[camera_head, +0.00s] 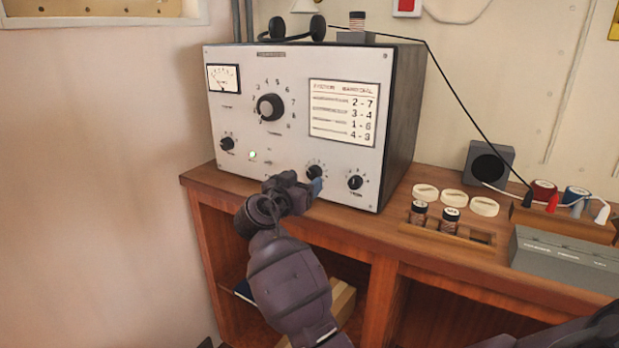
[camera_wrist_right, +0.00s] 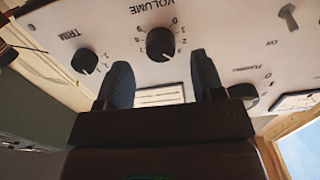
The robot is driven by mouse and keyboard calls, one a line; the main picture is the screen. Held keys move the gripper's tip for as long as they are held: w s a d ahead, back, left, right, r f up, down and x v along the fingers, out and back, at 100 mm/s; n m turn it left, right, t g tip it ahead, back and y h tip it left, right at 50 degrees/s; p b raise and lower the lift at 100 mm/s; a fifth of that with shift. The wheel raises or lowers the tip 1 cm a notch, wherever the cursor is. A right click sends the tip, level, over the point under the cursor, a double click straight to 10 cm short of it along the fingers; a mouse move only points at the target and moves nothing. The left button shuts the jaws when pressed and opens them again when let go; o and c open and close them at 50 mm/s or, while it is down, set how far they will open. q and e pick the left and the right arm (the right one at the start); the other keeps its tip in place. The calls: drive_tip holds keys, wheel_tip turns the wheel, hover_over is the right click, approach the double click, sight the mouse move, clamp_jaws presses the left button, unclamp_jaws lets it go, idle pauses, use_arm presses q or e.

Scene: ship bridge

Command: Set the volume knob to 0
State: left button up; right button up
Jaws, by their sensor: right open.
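The volume knob (camera_head: 314,171) is a small black round knob low on the front of the white-faced radio set (camera_head: 230,110). In the right wrist view, the volume knob (camera_wrist_right: 161,43) sits below the upside-down word VOLUME, with numbers around it. I cannot read its setting for certain. My right gripper (camera_head: 312,188) is just in front of the panel, by the lower edge of the knob. In the right wrist view, its two blue-grey fingers (camera_wrist_right: 163,78) are apart, with nothing between them; the knob shows beyond the gap. My left gripper is not in view.
The trim knob (camera_head: 355,182) is close on the right of the volume knob. A large dial (camera_head: 270,107) and another small knob (camera_head: 228,143) are on the same panel. The wooden desk (camera_head: 400,237) has a narrow front edge below the set. A headset (camera_head: 297,29) lies on top.

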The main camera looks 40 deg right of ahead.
sight(312, 175)
drive_tip(key=shift+x, duration=1.2)
drive_tip(key=shift+w+d, duration=0.25)
drive_tip(key=shift+d, duration=0.25)
drive_tip(key=shift+c, duration=0.2)
drive_tip(key=c, duration=0.9)
